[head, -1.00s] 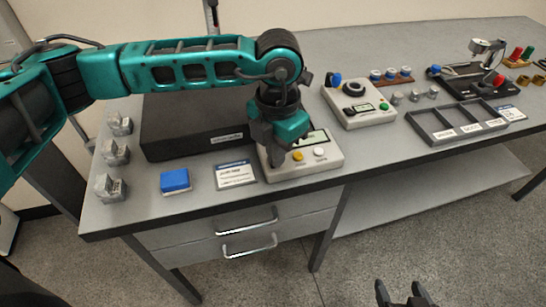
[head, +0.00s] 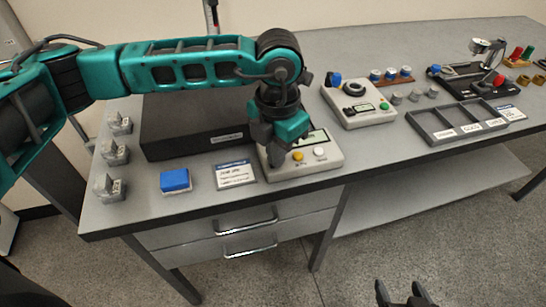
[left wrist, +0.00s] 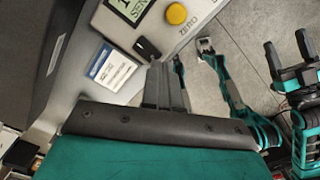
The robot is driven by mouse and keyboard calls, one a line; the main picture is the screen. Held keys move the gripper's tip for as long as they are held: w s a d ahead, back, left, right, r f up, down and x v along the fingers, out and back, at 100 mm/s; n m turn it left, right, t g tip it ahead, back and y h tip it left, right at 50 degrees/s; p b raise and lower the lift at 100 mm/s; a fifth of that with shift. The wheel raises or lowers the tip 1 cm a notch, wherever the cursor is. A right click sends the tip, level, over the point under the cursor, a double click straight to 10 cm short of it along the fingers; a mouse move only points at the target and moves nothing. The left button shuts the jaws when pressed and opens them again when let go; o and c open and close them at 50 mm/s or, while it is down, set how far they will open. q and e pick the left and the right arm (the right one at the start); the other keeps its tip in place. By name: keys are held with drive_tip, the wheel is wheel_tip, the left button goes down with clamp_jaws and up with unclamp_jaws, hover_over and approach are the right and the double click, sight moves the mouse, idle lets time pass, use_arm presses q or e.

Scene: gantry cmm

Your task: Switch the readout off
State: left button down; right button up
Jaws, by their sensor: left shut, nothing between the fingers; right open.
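The readout (head: 334,153) is a light grey box near the bench's front edge, with a pale green screen, a yellow button (head: 298,156) and a white button (head: 320,152). In the left wrist view its screen (left wrist: 130,9) shows dark characters. A small black switch (left wrist: 147,48) sits below the screen there, close to my left fingertips. My left gripper (head: 275,152) is shut and empty, pointing down over the readout's left part and hiding it in the head view. I cannot tell whether it touches the switch. My right gripper (head: 405,297) is open and empty, low in front of the bench.
A black box (head: 185,128) stands behind and left of the readout. A printed card (head: 236,175) and a blue block (head: 175,180) lie to its left. Several metal blocks line the left edge. Another control box (head: 362,108) and a sorting tray (head: 424,131) stand to the right.

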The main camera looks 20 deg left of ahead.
use_arm(q)
drive_tip(key=shift+f+b, duration=0.75)
drive_tip(key=shift+f, duration=0.1)
drive_tip(key=shift+r, duration=0.2)
wheel_tip(320, 180, up, 7)
drive_tip(key=p, duration=0.4)
drive_tip(key=shift+f, duration=0.15)
idle(0.4)
idle(0.4)
